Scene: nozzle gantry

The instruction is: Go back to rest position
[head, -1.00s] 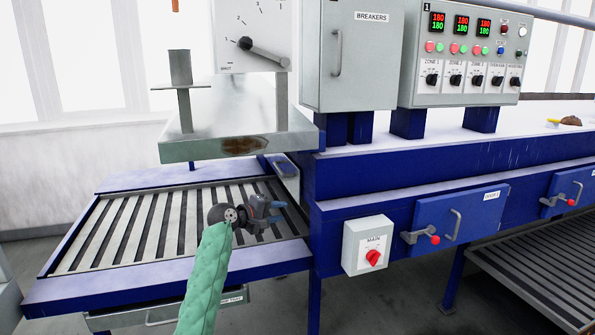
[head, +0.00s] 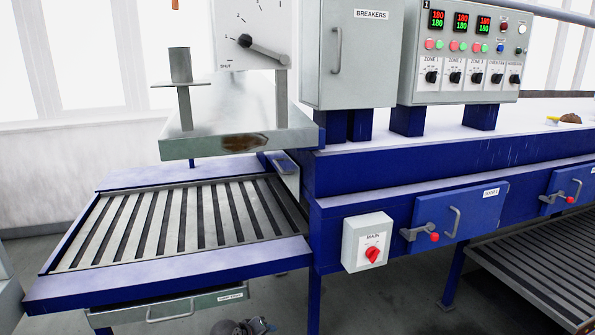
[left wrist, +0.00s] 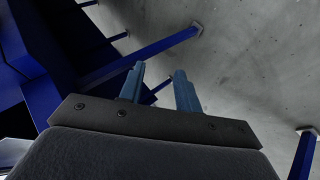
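My left gripper (head: 262,326) shows only at the bottom edge of the head view, low in front of the slatted conveyor bed and mostly cut off. In the left wrist view its two blue fingers (left wrist: 160,75) stand apart with nothing between them, over grey floor. My right gripper is in neither view.
The slatted bed (head: 170,225) has a blue frame, with a drawer (head: 168,308) under its front edge. A grey box with a red MAIN switch (head: 367,243) and a blue door (head: 458,228) are to the right. Blue legs (left wrist: 165,57) stand on the floor (left wrist: 245,75).

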